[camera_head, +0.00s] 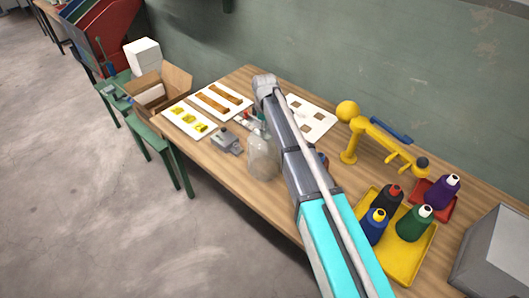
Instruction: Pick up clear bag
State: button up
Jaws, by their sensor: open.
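A clear bag (262,158) stands on the wooden workbench, near its front edge. It is see-through and pale, and my arm passes close along its right side in the picture. My arm reaches in from the lower right over the bench, and its far joint is above and beyond the bag. I cannot make out my gripper's fingers; they are hidden or lost among the small things by the arm. The bag shows no visible grip on it.
On the wooden workbench (222,160) are white boards (188,118), a grey metal device (226,142), a yellow stand (366,138), a yellow tray (402,270) with bottles, and a grey box (497,255). A cardboard box (172,80) stands at the left end. Open floor lies in front.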

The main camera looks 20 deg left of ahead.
jog(key=shift+f+b, duration=1.05)
jog(key=shift+f, duration=0.35)
jog(key=c, duration=1)
jog(key=shift+r, duration=0.25)
jog(key=shift+c, duration=0.2)
notch_tip(320, 180, up, 2)
jog(key=p, duration=0.2)
jog(key=shift+r+p, duration=0.15)
jog(key=shift+p, duration=0.2)
jog(key=s+d+r+p, duration=0.6)
jog(key=s+r+p, duration=0.4)
jog(key=s, duration=0.2)
jog(key=shift+s+d+r, duration=0.15)
jog(key=shift+s, duration=0.2)
